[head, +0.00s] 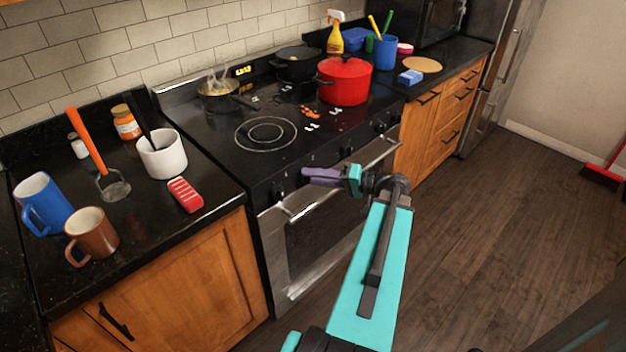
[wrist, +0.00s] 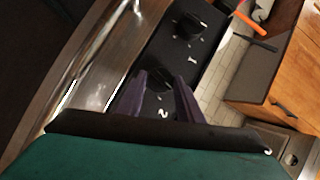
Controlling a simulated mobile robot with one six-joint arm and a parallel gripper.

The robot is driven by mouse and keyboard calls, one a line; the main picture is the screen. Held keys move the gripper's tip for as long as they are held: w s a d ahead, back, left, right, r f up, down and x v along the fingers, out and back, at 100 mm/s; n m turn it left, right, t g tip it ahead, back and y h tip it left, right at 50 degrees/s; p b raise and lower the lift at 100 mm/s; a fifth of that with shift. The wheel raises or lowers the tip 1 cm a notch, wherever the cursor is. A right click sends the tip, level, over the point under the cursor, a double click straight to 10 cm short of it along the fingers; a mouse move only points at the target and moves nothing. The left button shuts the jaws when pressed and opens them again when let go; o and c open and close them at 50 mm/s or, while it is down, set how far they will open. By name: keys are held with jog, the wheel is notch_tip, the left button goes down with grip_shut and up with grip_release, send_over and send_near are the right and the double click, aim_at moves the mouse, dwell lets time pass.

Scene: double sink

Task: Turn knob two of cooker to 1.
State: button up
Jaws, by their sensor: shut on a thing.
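The cooker (head: 228,128) has a black glass top and a dark front panel with a row of black knobs. In the head view my gripper (head: 308,175), with purple fingers, is at this panel above the oven door handle. In the wrist view my gripper (wrist: 162,78) has a finger on each side of a dark knob beside a white 2, and is shut on it. The fingers hide much of this knob, and its pointer cannot be read. Another knob (wrist: 187,25), near a white 1, shows beyond it. In the head view a knob (head: 278,193) is left of my gripper.
The oven door handle (head: 335,183) runs just below the knobs. A red pot (head: 345,82), a black pot (head: 296,64) and a steaming pan (head: 218,92) stand on the cooktop. The floor at right is mostly clear.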

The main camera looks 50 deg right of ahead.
jog(key=shift+f+m+t+b, duration=0.25)
jog(key=shift+m+t, duration=0.5)
jog(key=shift+m, duration=0.8)
jog(key=shift+f+m+t+b, duration=0.1)
jog(key=shift+m+t+b, duration=0.25)
jog(key=shift+m+t, duration=0.85)
jog(key=shift+f+m+t+b, duration=0.15)
jog(key=shift+m+t+b, duration=0.2)
jog(key=shift+m, duration=1.6)
jog(key=shift+d, duration=0.1)
jog(key=o, duration=1)
jog(key=shift+f, duration=0.1)
